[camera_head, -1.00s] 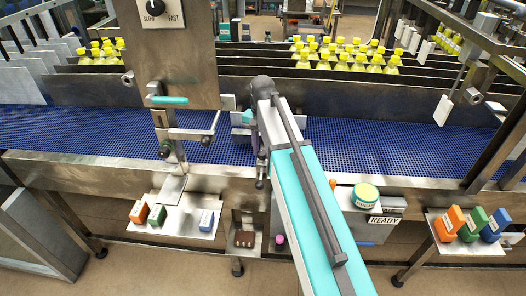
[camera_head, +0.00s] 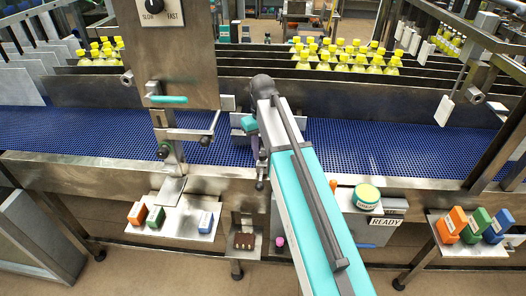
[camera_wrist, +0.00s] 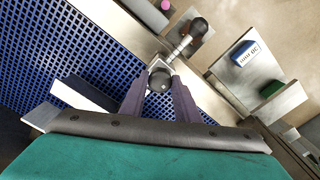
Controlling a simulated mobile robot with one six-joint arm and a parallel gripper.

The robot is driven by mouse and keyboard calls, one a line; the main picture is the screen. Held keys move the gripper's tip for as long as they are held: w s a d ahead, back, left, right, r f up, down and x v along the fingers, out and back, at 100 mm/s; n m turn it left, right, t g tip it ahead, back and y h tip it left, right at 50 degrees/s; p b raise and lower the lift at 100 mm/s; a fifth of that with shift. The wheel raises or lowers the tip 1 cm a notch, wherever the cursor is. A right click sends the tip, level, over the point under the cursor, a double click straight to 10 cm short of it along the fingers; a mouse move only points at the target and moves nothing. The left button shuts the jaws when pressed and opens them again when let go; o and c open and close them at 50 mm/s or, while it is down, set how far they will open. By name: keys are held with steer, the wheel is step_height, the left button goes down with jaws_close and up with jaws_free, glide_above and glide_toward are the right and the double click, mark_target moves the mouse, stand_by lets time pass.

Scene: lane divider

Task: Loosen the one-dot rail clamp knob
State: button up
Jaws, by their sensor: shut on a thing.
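My gripper (camera_wrist: 158,84) is at the near edge of the conveyor, with its two purple-grey fingers on either side of a round grey clamp knob (camera_wrist: 159,79) in the wrist view. The fingers are shut on that knob. A metal rod runs from the clamp towards a dark ball end (camera_wrist: 198,27). I cannot make out any dots on the knob. In the head view my gripper (camera_head: 256,149) is partly hidden behind my arm, and the knob is not clear there.
The blue mesh belt (camera_head: 380,142) runs behind. A steel panel with a dial (camera_head: 166,60) and a second clamp arm (camera_head: 190,134) stand to the left. Trays with coloured blocks hang at the left (camera_head: 172,226) and right (camera_head: 440,250). Yellow-capped bottles stand behind.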

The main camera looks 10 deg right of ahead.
mark_target(262, 153)
steer(key=shift+s+f+n, duration=0.15)
steer(key=shift+n, duration=0.65)
steer(key=o, duration=1.1)
steer(key=shift+c, duration=0.2)
steer(key=shift+r, duration=0.2)
steer(key=shift+r+p, duration=0.65)
steer(key=shift+r, duration=0.2)
step_height(262, 153, up, 12)
steer(key=p, duration=0.1)
steer(key=shift+p, duration=0.4)
steer(key=shift+f, duration=0.2)
